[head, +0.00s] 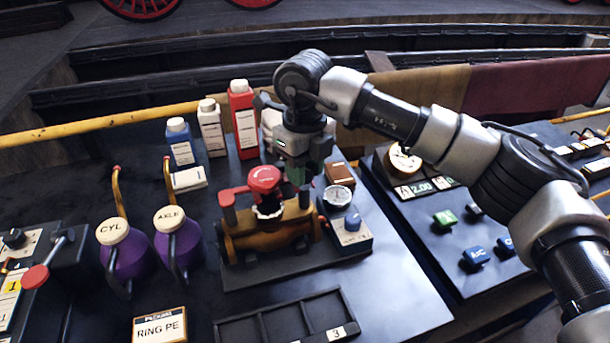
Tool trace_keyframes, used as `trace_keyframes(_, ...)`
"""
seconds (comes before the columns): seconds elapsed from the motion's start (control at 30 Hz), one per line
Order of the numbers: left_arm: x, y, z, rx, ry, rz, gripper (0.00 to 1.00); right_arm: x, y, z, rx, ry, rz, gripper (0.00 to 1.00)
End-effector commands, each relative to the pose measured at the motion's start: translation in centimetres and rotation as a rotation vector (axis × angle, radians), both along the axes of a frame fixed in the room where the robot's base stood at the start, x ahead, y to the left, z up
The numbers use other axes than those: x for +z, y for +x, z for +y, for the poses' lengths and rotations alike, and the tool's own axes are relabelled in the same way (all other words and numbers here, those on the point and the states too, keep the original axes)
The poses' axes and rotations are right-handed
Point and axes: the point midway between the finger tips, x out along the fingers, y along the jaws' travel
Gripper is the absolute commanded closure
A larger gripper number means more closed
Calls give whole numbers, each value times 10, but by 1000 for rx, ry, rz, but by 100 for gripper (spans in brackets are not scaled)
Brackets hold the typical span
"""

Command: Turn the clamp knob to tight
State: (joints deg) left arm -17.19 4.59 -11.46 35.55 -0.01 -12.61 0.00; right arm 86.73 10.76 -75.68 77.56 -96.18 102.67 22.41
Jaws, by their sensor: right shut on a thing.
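A round red knob (264,178) with pale markings on its top stands over a brass-coloured valve body (262,238) in the middle of the bench; I take it for the clamp knob. My right gripper (296,180) points down at the knob's right side, above the valve body. It is shut; its fingertips are partly hidden, and the knob is the thing right at them. I cannot read the knob's setting from here. My left gripper is not in view.
A red-capped lever (228,198) rises left of the knob. A gauge (338,196) and blue knob (352,221) stand close on the right. Purple oil cans (178,247) stand left, bottles (243,118) behind. A black divided tray (285,322) lies in front.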

Motion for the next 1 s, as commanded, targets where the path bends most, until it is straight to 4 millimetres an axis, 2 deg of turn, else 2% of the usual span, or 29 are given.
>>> trace_keyframes(0.1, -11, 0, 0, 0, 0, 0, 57, -1, 1, 0, -113, 0, -5, 90)
trace_keyframes(0.5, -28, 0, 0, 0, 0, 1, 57, 1, 1, 0, -441, 2, -4, 90)
trace_keyframes(0.7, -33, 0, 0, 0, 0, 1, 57, 1, 1, 0, -544, 3, -5, 90)
trace_keyframes(1.0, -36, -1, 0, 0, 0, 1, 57, 3, 1, 0, -611, 4, -6, 90)
